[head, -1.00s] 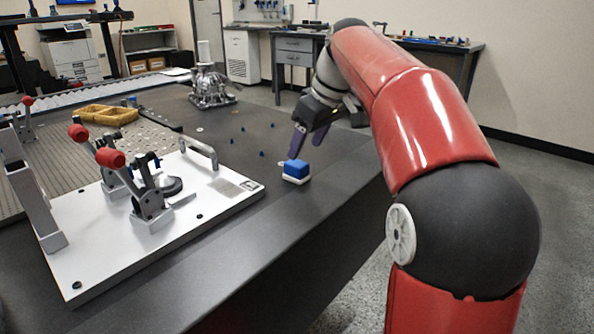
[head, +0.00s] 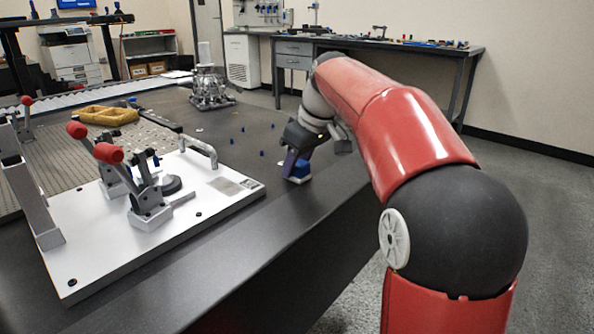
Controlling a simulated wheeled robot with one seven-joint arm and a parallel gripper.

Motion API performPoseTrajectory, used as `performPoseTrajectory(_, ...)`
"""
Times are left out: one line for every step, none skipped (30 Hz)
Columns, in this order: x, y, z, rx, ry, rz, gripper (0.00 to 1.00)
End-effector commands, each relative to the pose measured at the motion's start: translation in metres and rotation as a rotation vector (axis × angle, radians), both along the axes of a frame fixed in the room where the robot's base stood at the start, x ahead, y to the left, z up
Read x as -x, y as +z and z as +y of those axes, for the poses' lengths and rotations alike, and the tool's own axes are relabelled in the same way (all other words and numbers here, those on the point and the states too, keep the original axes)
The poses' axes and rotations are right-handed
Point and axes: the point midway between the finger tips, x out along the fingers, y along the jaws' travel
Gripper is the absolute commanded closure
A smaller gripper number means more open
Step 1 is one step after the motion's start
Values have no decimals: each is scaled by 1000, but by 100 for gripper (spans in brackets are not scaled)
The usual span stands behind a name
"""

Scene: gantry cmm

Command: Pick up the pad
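The pad (head: 303,170), a small blue block with a white underside, is on the dark table top near its right edge in the head view. My gripper (head: 296,168) is down at the pad and points at the table. One dark purple finger stands in front of the pad's left side and covers part of it. The other finger is hidden, so I cannot tell whether the fingers are closed on the pad or only around it. The pad appears to rest on the table.
A white fixture plate (head: 140,232) with red-handled clamps (head: 107,153) lies left of the pad. Several small blue pegs stand behind it. The table top in front of the pad is clear.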

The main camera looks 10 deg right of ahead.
Motion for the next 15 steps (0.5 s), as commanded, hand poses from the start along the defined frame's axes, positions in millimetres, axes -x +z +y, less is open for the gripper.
performPoseTrajectory(0, 0, 0, 0, 0, 0, 76)
performPoseTrajectory(0, 0, 0, 0, 0, 0, 80)
performPoseTrajectory(0, 0, 0, 0, 0, 0, 85)
performPoseTrajectory(0, 0, 0, 0, 0, 0, 87)
performPoseTrajectory(0, 0, 0, 0, 0, 0, 87)
performPoseTrajectory(0, 0, 0, 0, 0, 0, 87)
performPoseTrajectory(0, 0, 0, 0, 0, 0, 87)
performPoseTrajectory(0, 0, 0, 0, 0, 0, 87)
performPoseTrajectory(0, 0, 0, 0, 0, 0, 87)
performPoseTrajectory(0, 1, 0, 0, 0, 0, 87)
performPoseTrajectory(0, 1, 0, 0, 0, 0, 87)
performPoseTrajectory(0, 2, 0, -1, 0, -1, 87)
performPoseTrajectory(0, 4, 0, -1, 0, -1, 87)
performPoseTrajectory(0, 6, 0, 0, 0, -1, 87)
performPoseTrajectory(0, 9, 0, -1, 0, -1, 87)
